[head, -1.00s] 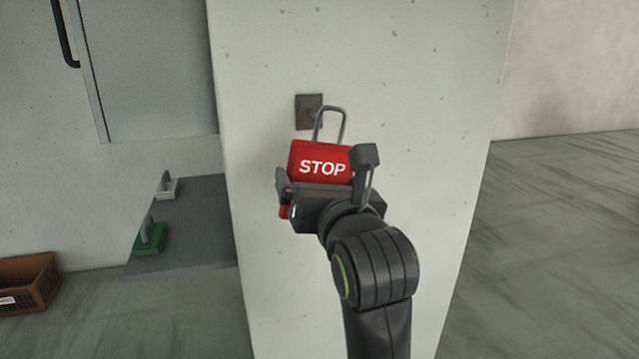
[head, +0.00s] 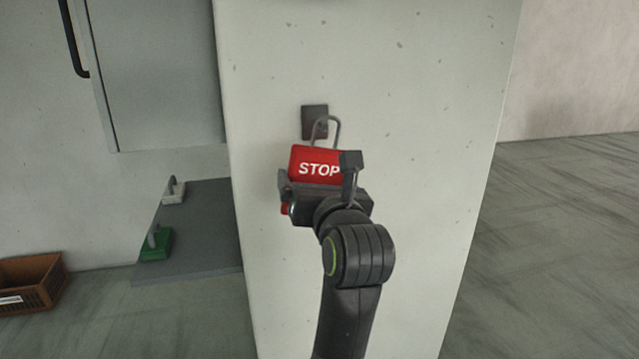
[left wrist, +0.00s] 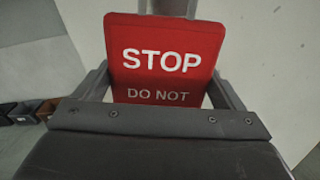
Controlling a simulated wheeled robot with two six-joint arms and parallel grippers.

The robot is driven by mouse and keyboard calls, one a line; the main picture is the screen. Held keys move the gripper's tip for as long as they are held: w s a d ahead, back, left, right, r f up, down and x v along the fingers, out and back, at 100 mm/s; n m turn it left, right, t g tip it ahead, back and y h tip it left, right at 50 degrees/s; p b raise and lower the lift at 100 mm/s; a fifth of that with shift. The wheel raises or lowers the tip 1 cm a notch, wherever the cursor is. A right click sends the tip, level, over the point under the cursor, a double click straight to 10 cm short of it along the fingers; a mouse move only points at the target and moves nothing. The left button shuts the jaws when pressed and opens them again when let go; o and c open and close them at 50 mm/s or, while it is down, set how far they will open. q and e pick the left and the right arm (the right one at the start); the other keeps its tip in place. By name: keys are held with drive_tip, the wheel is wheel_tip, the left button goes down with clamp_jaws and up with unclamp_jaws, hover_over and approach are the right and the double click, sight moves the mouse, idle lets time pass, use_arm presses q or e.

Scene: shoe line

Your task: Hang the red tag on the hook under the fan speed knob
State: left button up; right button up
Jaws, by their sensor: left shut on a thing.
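The red tag (head: 315,163) reads "STOP" and has a grey wire loop standing up from its top. My left gripper (head: 318,184) is shut on the tag and holds it upright in front of the pale pillar. A dark square plate (head: 314,121) is on the pillar just behind and above the tag; the loop overlaps its lower right part. I cannot tell whether the loop touches a hook there. In the left wrist view the tag (left wrist: 164,60) sits between the fingers and reads "STOP" and "DO NOT". No fan speed knob can be made out. My right gripper is not in view.
The pale pillar (head: 400,120) fills the middle. To its left are a grey cabinet door (head: 155,80), a low grey slab (head: 205,225) with a green-based piece (head: 156,244) and a white-based piece (head: 174,191), and a brown crate (head: 45,285). Floor at right is clear.

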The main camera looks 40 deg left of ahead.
use_arm(q)
drive_tip(key=shift+x, duration=2.25)
drive_tip(key=shift+w+a+f, duration=0.35)
drive_tip(key=shift+a+f, duration=0.1)
drive_tip(key=shift+f, duration=0.2)
drive_tip(key=o, duration=0.7)
drive_tip(key=shift+f, duration=0.1)
